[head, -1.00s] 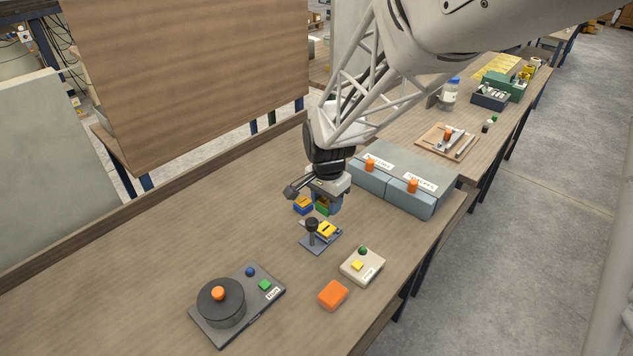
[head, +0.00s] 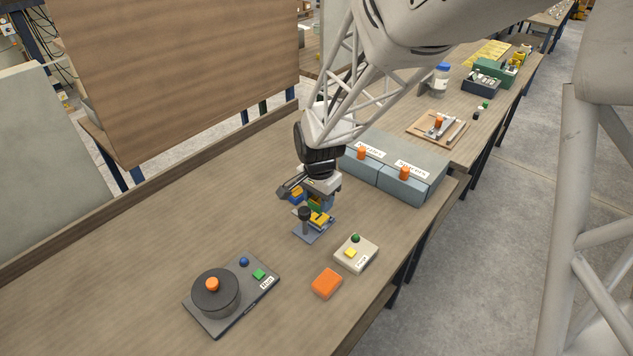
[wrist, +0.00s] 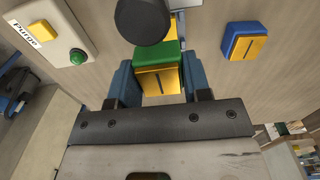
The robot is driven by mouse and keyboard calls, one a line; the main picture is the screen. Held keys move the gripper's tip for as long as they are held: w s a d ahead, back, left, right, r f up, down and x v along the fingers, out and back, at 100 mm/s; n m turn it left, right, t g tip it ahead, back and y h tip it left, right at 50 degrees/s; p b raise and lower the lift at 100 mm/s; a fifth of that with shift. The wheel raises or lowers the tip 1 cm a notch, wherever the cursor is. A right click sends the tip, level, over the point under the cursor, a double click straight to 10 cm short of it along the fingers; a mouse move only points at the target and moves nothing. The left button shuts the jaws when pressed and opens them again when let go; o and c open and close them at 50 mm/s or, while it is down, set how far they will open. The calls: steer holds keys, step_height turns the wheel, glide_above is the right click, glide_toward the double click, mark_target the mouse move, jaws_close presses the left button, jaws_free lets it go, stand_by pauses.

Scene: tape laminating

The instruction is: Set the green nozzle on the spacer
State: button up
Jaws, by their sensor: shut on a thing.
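My gripper (wrist: 160,88) is shut on the green nozzle (wrist: 158,76), a yellow block with a green top and a dark slot line. In the head view the green nozzle (head: 314,206) shows under my gripper (head: 318,201), just behind a small blue-grey stand (head: 309,239). The stand carries a black-knobbed post (head: 305,214) and a yellow piece (head: 319,219) with dark marks, probably at the spacer. The spacer itself cannot be told apart clearly. In the wrist view the black knob (wrist: 143,20) hides part of the area beyond the nozzle. Any contact between nozzle and stand is unclear.
A blue and yellow block (head: 296,196) stands left of the gripper. A Purge box (head: 356,254) and an orange block (head: 327,283) lie to the front right. A round black pot on a plate (head: 216,292) is front left. Two grey-blue boxes (head: 398,180) stand behind right.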

steer(key=shift+f, duration=1.15)
steer(key=shift+f, duration=0.8)
stand_by(1.1)
steer(key=o, duration=1.1)
steer(key=shift+c, duration=0.2)
steer(key=shift+r, duration=0.15)
steer(key=shift+r, duration=3.8)
steer(key=shift+d+r, duration=0.1)
